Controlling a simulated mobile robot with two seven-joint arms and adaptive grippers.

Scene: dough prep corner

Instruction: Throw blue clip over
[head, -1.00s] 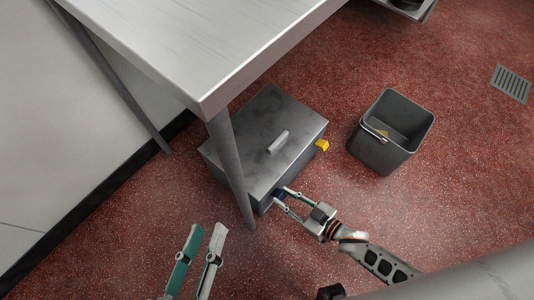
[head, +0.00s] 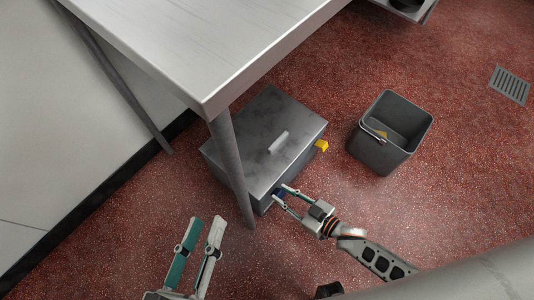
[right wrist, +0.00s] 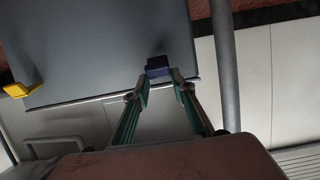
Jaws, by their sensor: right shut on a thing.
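A grey metal box (head: 290,113) with a lid and a bar handle (head: 279,142) stands on the floor, partly behind the table leg. The blue clip (head: 280,193) is on the box's near side, just under the lid edge. It also shows in the right wrist view (right wrist: 158,66) between my fingertips. My right gripper (head: 282,195) is shut on the blue clip; its fingers (right wrist: 160,77) hide part of it. A yellow clip (head: 321,146) sticks out from the same side, and shows in the right wrist view (right wrist: 17,90). My left gripper (head: 205,220) is open and empty, left of the box.
A steel table (head: 190,40) overhangs the box, with its leg (head: 230,165) close by the box. A grey bucket (head: 368,150) with something yellow inside stands to the right. A floor drain (head: 510,86) is further right. Red floor between is clear.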

